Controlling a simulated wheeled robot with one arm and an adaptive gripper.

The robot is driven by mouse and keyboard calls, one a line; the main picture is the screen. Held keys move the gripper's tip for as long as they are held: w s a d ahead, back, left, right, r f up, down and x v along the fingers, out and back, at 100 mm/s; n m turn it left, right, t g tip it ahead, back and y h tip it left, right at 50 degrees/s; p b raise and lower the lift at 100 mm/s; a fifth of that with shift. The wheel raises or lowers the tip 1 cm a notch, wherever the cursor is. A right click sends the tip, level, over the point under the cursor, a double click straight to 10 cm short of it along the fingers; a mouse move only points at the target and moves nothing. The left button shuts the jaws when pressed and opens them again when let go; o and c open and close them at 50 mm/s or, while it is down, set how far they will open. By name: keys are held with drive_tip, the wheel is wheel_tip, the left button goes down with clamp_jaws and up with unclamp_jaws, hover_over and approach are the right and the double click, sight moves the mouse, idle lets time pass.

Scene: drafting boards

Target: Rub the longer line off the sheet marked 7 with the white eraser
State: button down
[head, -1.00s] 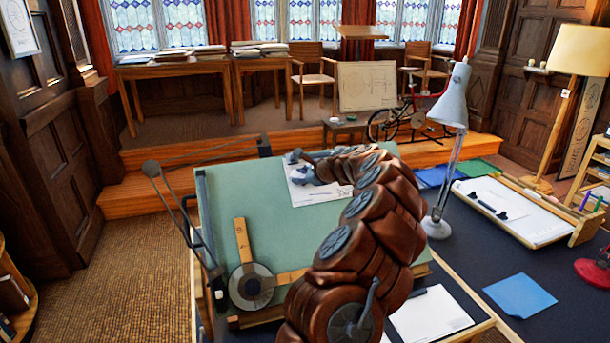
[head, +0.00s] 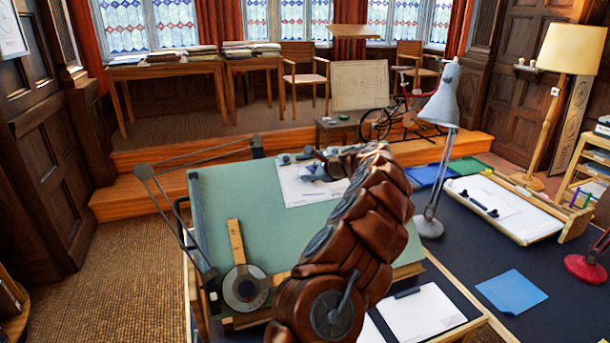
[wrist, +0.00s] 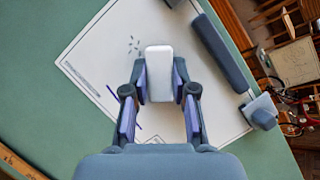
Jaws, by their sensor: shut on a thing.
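My gripper (wrist: 159,85) is shut on the white eraser (wrist: 159,62), with one finger at each side of it. The eraser is over the white sheet (wrist: 90,55) on the green drafting board; I cannot tell if it touches the paper. A short blue stroke (wrist: 112,93) shows left of the gripper, and another bit of blue line shows by the left finger. The gripper hides part of the sheet. In the head view the gripper (head: 318,172) is over the same sheet (head: 292,195). I cannot read a 7 on it.
A dark bar (wrist: 222,52) and a blue-grey block (wrist: 261,110) lie along the sheet's edge. Small dark specks (wrist: 133,45) are near the eraser. A drafting arm with a round head (head: 245,288) is on the board's lower left. A lamp (head: 432,225) stands at its right.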

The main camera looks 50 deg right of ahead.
drive_tip(key=shift+s+d, duration=0.3)
drive_tip(key=shift+d, duration=0.3)
drive_tip(key=shift+s+d, duration=0.25)
drive_tip(key=shift+d, duration=0.3)
drive_tip(key=shift+s+d, duration=0.25)
drive_tip(key=shift+d, duration=0.25)
drive_tip(key=shift+s+d+r+p, duration=0.15)
drive_tip(key=shift+s+d, duration=0.2)
drive_tip(key=shift+d, duration=0.3)
drive_tip(key=shift+s+d+f+p, duration=0.1)
drive_tip(key=shift+s+d+p, duration=0.2)
drive_tip(key=shift+d, duration=0.4)
drive_tip(key=shift+s+d+r+p, duration=0.1)
drive_tip(key=shift+s+d, duration=0.3)
drive_tip(key=shift+d, duration=0.25)
drive_tip(key=shift+r, duration=0.1)
drive_tip(key=shift+s+a+r+p, duration=0.4)
drive_tip(key=shift+s+r, duration=0.2)
drive_tip(key=shift+r, duration=0.1)
drive_tip(key=shift+s+a+r+p, duration=0.3)
drive_tip(key=shift+s+r+p, duration=0.05)
drive_tip(key=shift+s+r, duration=0.35)
drive_tip(key=shift+s+a+r+p, duration=0.4)
drive_tip(key=shift+s+r, duration=0.15)
drive_tip(key=shift+r, duration=0.15)
